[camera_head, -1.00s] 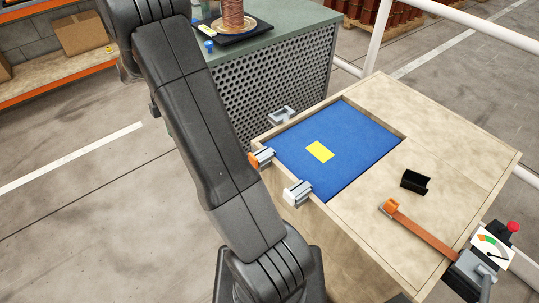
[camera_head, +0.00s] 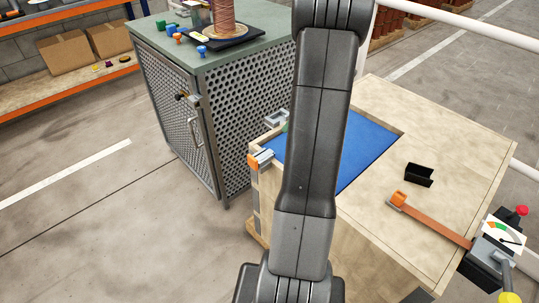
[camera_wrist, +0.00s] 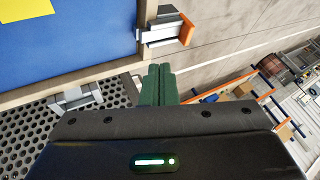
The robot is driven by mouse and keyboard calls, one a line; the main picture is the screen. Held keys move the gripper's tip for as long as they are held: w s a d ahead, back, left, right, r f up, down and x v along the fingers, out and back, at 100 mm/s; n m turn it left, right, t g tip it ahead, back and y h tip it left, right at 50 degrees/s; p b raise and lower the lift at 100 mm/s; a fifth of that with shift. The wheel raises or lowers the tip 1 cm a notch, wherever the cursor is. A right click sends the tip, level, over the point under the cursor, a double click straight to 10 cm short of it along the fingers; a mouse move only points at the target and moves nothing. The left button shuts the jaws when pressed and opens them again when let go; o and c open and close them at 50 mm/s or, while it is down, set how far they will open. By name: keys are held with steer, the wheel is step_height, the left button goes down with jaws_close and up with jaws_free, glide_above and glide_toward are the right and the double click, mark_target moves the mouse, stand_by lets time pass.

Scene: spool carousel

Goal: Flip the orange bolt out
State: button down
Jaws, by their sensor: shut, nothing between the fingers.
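The orange bolt (camera_head: 254,161) sits in a pale grey bracket (camera_head: 264,156) at the left corner of the wooden box (camera_head: 455,130). In the wrist view the orange bolt end (camera_wrist: 187,29) shows at the outer end of the grey bracket (camera_wrist: 160,32), which lies across the box's edge. My gripper (camera_wrist: 158,68) has two green fingers pressed together, empty, just below the bracket in that view and apparently apart from it. In the head view my arm hides most of the gripper.
A blue panel (camera_head: 370,150) fills the box's recess; a yellow patch (camera_wrist: 22,8) lies on it. A grey handle-like bracket (camera_wrist: 77,98) is left of my fingers. A perforated cabinet (camera_head: 240,115) stands close behind. A black holder (camera_head: 419,175) and orange-brown lever (camera_head: 435,224) are on the right.

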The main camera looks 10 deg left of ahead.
steer(key=shift+d, duration=0.25)
glide_toward(262, 159)
steer(key=a+f, duration=0.1)
steer(key=w+a+f, duration=0.1)
steer(key=a+f, duration=0.1)
steer(key=f, duration=0.1)
steer(key=shift+w+a+f, duration=0.1)
steer(key=shift+w+a, duration=0.05)
steer(key=shift+w, duration=0.1)
steer(key=s+a+p, duration=0.1)
steer(key=s+a, duration=0.1)
steer(key=shift+s, duration=0.3)
steer(key=shift+s+a+f, duration=0.1)
steer(key=shift+s+a, duration=0.15)
